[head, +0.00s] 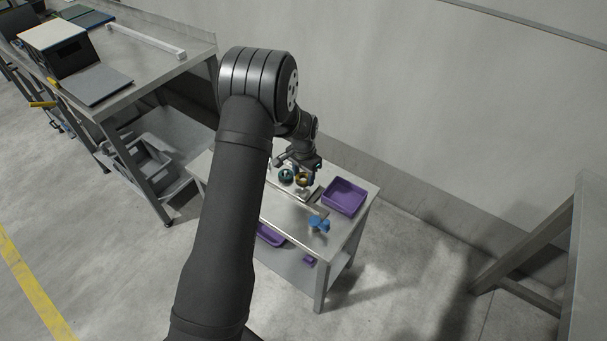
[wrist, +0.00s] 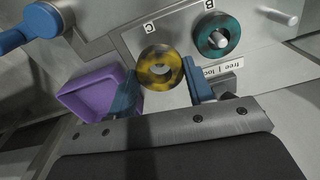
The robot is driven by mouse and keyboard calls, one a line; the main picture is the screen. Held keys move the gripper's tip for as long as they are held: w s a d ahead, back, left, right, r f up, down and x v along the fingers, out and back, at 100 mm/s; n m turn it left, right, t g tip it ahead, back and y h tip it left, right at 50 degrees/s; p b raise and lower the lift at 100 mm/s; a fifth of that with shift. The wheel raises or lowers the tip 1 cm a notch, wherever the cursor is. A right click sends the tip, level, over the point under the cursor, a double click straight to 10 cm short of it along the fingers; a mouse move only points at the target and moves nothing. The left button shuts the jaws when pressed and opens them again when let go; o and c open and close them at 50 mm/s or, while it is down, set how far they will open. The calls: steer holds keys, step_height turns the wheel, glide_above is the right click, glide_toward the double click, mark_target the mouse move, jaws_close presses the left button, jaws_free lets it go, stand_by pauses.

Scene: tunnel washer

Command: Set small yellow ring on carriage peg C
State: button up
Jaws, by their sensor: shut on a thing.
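The small yellow ring (wrist: 146,68) is held between the blue fingers of my gripper (wrist: 162,75) in the wrist view. It faces the carriage plate (wrist: 178,22) close to the letter C. It also shows in the head view (head: 302,182), below my gripper. Peg C itself is not clearly seen; the ring covers that spot, and I cannot tell whether the ring is around the peg. A teal ring (wrist: 204,42) sits around a peg by the letter B, to the right of the yellow ring.
A bare peg (wrist: 280,16) sticks out at the upper right of the wrist view. A purple bin (head: 345,197) stands on the right of the steel table, with a blue-handled part (head: 318,224) in front of it. A "free | lock" label is below the teal ring.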

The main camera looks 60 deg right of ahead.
steer(key=shift+f, duration=0.15)
steer(key=shift+f, duration=0.5)
steer(key=shift+f, duration=0.35)
steer(key=shift+f, duration=0.5)
steer(key=shift+f, duration=0.15)
stand_by(0.5)
steer(key=o, duration=1)
steer(key=shift+o, duration=0.7)
